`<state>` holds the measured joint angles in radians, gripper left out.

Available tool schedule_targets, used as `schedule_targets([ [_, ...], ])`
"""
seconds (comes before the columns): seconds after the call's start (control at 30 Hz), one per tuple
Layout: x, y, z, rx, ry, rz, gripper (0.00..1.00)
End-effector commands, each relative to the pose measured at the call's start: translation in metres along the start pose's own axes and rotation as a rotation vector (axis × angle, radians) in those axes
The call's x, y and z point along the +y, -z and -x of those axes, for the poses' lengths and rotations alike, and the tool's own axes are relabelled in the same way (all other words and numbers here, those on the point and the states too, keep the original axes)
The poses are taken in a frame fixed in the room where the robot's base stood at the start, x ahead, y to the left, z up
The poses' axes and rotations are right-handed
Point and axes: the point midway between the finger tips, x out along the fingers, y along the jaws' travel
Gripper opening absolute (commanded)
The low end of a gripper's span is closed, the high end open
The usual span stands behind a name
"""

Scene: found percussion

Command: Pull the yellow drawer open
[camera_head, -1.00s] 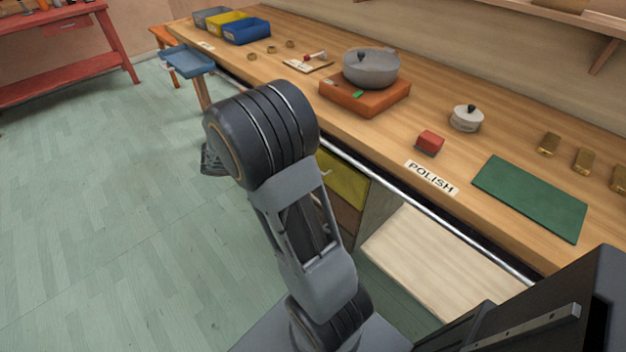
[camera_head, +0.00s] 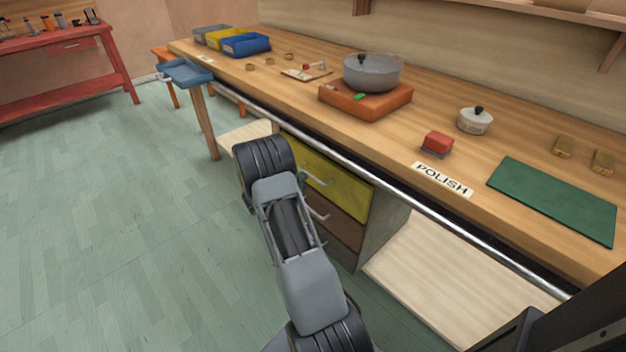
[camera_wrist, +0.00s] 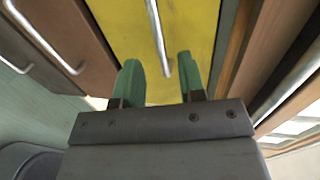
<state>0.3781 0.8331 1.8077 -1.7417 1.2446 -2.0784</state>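The yellow drawer (camera_head: 332,180) is the top drawer of a cabinet under the workbench. It looks shut, with its front about flush with the brown drawer below. Its pale metal bar handle (camera_head: 318,179) shows partly beside my arm. In the wrist view the yellow front (camera_wrist: 190,30) fills the upper middle, and the handle (camera_wrist: 158,38) ends between the green fingertips. My gripper (camera_wrist: 158,75) is open, with a finger on either side of the handle's end and gaps beside it. Whether the handle lies fully at fingertip depth I cannot tell. In the head view my arm mostly hides the gripper.
Brown drawers (camera_head: 338,216) with similar handles lie below the yellow one. A metal rail (camera_head: 400,195) runs along the bench's front edge above the drawers. The floor before the cabinet is clear.

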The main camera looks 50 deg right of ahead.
Motion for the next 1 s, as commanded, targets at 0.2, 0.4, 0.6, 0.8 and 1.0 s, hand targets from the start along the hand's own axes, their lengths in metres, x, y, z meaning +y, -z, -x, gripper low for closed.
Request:
schedule_targets([
  [0.2, 0.001, 0.001, -0.036, 0.003, 0.001, -0.002, 0.37],
  [0.4, 0.001, 0.0, -0.054, 0.001, 0.0, -0.001, 0.37],
  [0.6, 0.0, 0.0, -0.059, 0.0, 0.0, 0.0, 0.37],
  [0.8, 0.0, 0.0, -0.06, 0.0, 0.0, -0.001, 0.37],
  [1.0, 0.0, 0.0, -0.059, 0.0, 0.0, -0.001, 0.21],
])
